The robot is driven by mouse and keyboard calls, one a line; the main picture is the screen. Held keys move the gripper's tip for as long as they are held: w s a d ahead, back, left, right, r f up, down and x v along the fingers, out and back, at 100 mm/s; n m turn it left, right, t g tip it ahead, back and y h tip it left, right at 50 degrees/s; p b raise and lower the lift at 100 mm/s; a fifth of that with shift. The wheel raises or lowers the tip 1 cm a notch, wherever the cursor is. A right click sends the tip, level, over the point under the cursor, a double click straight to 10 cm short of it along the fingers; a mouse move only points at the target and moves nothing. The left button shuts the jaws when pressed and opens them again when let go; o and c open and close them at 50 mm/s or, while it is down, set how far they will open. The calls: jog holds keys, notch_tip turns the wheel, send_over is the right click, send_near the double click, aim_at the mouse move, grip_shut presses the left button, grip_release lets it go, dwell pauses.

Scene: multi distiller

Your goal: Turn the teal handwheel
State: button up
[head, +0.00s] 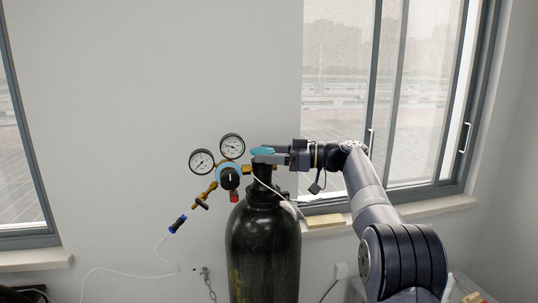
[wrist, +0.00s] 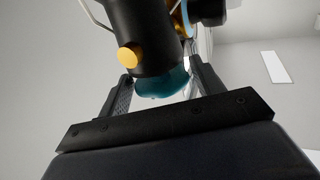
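The teal handwheel (head: 262,151) sits on top of the valve of a black gas cylinder (head: 263,245). My gripper (head: 270,155) reaches in from the right at the handwheel's height, and a finger covers part of the wheel in the head view. In the wrist view the handwheel (wrist: 163,84) lies between the two fingertips of my gripper (wrist: 160,75), one on each side. The fingers are spread about as wide as the wheel. Whether they press on its rim or stand just clear of it cannot be told.
A regulator (head: 229,177) with two round gauges (head: 202,161) is fixed to the valve's left side. A thin white hose (head: 130,268) hangs at the left, and a chain (head: 208,282) hangs by the wall. A window sill (head: 430,207) lies behind my arm.

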jog(key=s+d+b, duration=0.2)
jog(key=d, duration=0.8)
jog(key=shift+d, duration=0.35)
jog(key=shift+a, duration=0.15)
jog(key=a, duration=0.3)
jog(key=w+a+p, duration=0.1)
jog(key=a, duration=0.3)
jog(key=w+a+p, duration=0.1)
jog(key=a, duration=0.2)
jog(key=shift+a, duration=0.2)
jog(key=shift+a+f, duration=0.1)
jog(key=shift+f, duration=0.05)
jog(key=shift+s+t, duration=0.1)
jog(key=shift+t, duration=0.2)
